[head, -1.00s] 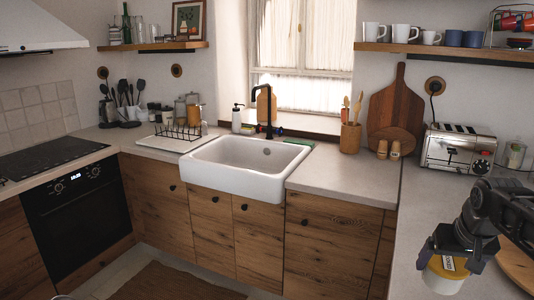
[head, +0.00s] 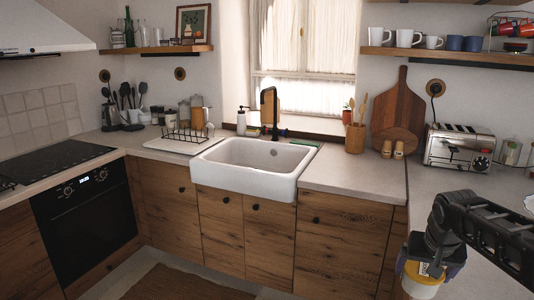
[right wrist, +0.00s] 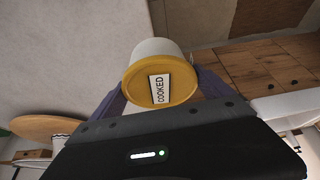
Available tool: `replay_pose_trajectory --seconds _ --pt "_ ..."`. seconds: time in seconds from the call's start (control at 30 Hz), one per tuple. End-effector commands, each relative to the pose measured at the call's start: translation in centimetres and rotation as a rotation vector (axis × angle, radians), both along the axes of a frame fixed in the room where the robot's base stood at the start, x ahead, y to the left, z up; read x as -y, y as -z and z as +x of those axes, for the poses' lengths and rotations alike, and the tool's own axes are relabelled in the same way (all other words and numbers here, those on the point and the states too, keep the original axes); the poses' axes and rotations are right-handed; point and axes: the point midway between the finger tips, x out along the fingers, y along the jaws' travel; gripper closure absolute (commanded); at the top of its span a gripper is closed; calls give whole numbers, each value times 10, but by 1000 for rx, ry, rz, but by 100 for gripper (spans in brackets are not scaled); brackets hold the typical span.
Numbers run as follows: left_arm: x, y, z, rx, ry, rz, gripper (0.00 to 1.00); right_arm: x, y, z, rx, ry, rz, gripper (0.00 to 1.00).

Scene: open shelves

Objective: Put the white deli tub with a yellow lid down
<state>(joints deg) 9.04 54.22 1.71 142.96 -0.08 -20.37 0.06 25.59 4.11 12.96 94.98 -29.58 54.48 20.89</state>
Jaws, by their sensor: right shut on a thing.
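The white deli tub with a yellow lid (head: 420,285) is at the lower right of the head view, hanging from my right gripper (head: 429,268). In the right wrist view the tub (right wrist: 150,48) sits between the two purple fingers, its yellow lid (right wrist: 135,88) facing the camera, with a label reading "COOKED". My right gripper is shut on the tub. In the head view the tub appears in front of the cabinet fronts, near the right counter's edge; its height relative to the counter is hard to tell. My left gripper is not in view.
The right-hand counter (head: 430,185) has bare room in front of the toaster (head: 458,148). Glass jars (head: 510,152) stand right of the toaster. A round wooden board (right wrist: 45,127) shows in the right wrist view. The sink (head: 250,170) and hob (head: 50,165) lie farther left.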

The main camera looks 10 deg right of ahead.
Motion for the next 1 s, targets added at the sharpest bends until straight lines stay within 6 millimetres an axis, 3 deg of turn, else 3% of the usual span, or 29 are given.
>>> replay_pose_trajectory --seconds 0.27,0.5,0.7,0.8,1.0 --pt "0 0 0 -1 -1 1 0 -61 56 14 -3 -81 1 67" --pt "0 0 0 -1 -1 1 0 -155 114 9 -3 -274 1 67" --pt "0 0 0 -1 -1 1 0 -213 140 -6 2 -424 0 67" --pt "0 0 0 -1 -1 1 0 -226 141 -6 3 -451 0 67" --pt "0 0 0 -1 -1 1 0 -228 140 -5 2 -456 0 67"
